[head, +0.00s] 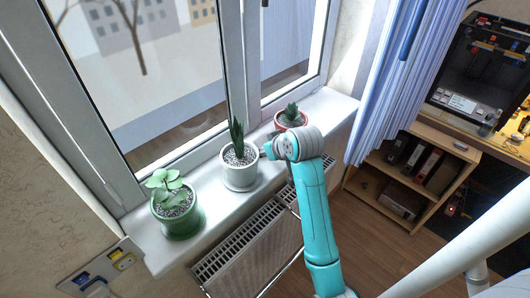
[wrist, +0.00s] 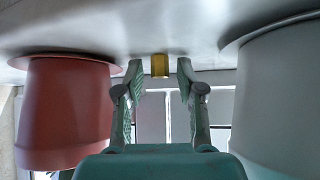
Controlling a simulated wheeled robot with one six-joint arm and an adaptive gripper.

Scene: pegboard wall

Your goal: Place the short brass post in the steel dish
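The short brass post (wrist: 160,66) shows in the wrist view as a small gold cylinder against the pale sill surface, midway between my fingertips. My gripper (wrist: 159,72) is open, with one finger on each side of the post and a visible gap on both sides. I cannot tell exactly how far the fingers reach along it. In the head view my teal arm reaches to the windowsill between the white pot and the red pot, and the gripper and post are hidden there. I see no steel dish in either view.
In the wrist view, a red pot (wrist: 68,110) stands close on the left and a white pot (wrist: 280,95) close on the right. In the head view, a green pot (head: 180,219) stands nearer on the windowsill (head: 215,205). A radiator (head: 250,240) is below; a curtain (head: 405,70) hangs right.

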